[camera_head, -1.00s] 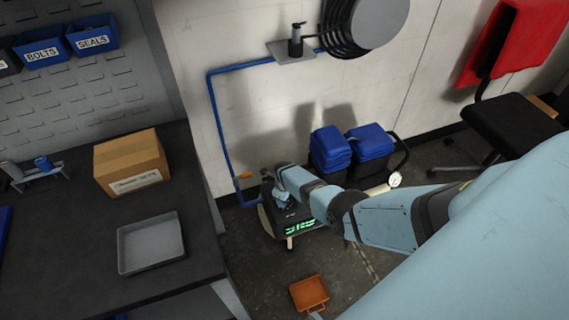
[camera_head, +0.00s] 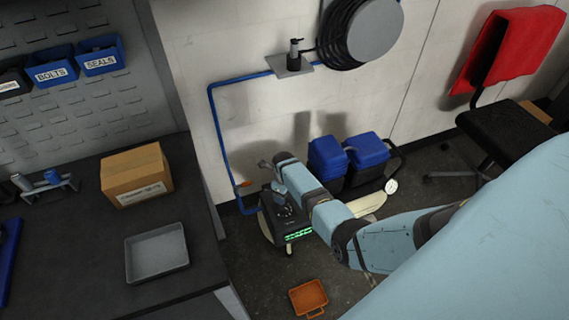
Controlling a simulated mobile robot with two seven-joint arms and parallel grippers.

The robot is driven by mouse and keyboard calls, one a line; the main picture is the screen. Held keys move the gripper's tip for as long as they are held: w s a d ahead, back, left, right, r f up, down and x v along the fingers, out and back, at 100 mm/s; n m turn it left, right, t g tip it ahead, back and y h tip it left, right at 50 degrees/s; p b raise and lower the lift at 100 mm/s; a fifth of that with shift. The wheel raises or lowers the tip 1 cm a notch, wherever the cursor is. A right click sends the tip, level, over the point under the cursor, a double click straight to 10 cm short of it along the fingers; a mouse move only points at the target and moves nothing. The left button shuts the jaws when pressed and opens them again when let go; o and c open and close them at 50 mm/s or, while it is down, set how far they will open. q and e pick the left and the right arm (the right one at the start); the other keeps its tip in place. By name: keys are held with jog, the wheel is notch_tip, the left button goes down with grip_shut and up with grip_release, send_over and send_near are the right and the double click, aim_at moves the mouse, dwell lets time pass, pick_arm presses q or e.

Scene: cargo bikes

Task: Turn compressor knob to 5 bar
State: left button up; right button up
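The compressor (camera_head: 268,222) is a dark unit on the floor by the wall, with a lit green display (camera_head: 298,235) on its front edge. A dial with pale marks (camera_head: 286,211) shows on its top; the knob itself is too small and partly covered to make out, so its setting cannot be read. My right arm comes in from the lower right, and its gripper (camera_head: 279,189) is over the compressor's top, close to the dial. Its fingers are too small to tell whether they are open or touching the knob. My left gripper is not in view.
A blue pipe (camera_head: 222,140) runs down the wall to the compressor. A workbench with a cardboard box (camera_head: 137,175) and grey tray (camera_head: 157,253) is left. An orange tray (camera_head: 308,298) lies on the floor.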

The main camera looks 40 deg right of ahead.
jog(key=shift+r, duration=1.85)
